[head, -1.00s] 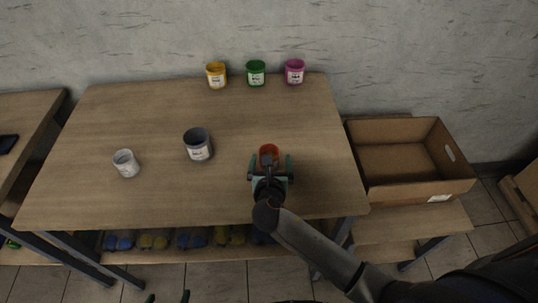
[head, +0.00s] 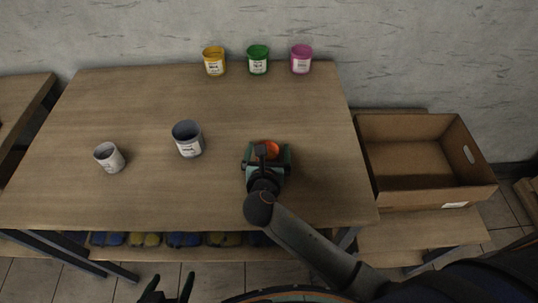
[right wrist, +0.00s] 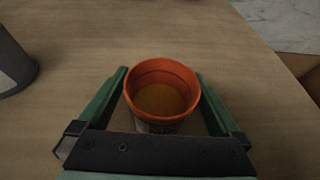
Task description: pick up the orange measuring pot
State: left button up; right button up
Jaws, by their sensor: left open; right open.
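The orange measuring pot (head: 268,147) stands upright on the table near its right front part. In the right wrist view the pot (right wrist: 161,90) sits between the two green fingers of my right gripper (right wrist: 165,95). The fingers are open, with a small gap showing on each side of the pot. In the head view my right gripper (head: 268,158) hides the pot's lower part. My left gripper (head: 167,289) is open and empty at the bottom edge, in front of the table.
On the table (head: 130,110) stand a white pot (head: 109,158) and a grey pot (head: 187,140). Yellow (head: 214,61), green (head: 257,60) and magenta (head: 301,59) pots line the back edge. A cardboard box (head: 420,195) is at the right. The table's middle is clear.

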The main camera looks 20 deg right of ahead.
jog(key=shift+s, duration=0.1)
jog(key=shift+c, duration=0.8)
jog(key=c, duration=1.3)
pick_arm(q)
jog(key=shift+s+r, duration=0.1)
pick_arm(e)
jog(key=shift+r, duration=0.1)
